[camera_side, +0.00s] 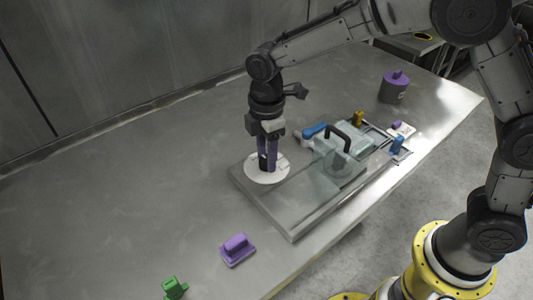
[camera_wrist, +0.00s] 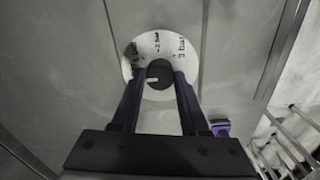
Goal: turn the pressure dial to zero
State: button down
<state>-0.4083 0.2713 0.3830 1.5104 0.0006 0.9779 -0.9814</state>
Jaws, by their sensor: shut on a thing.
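The pressure dial is a round white plate (camera_side: 256,177) with a dark knob at its centre, at the left end of the grey panel. In the wrist view the white plate (camera_wrist: 146,46) carries black markings, one reading about "3 bar" at the right. The dark knob (camera_wrist: 159,70) shows a short white mark that lies roughly level. My gripper (camera_side: 267,160) points straight down over the dial. Its two purple fingers are shut on the knob, one on each side. The zero marking cannot be made out, and the fingers hide the near part of the plate.
On the panel (camera_side: 287,215), right of the dial, are a clear cover with a black handle (camera_side: 337,138), a blue part (camera_side: 314,130) and a yellow part (camera_side: 358,118). A purple block (camera_side: 237,249) and green block (camera_side: 174,288) lie at the front. A purple-topped container (camera_side: 394,89) stands behind.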

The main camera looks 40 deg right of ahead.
jog(key=shift+r, duration=0.2)
jog(key=shift+c, duration=2.1)
grip_release()
jog(key=shift+f, duration=0.1)
notch_tip(320, 180, up, 14)
jog(key=shift+f, duration=0.1)
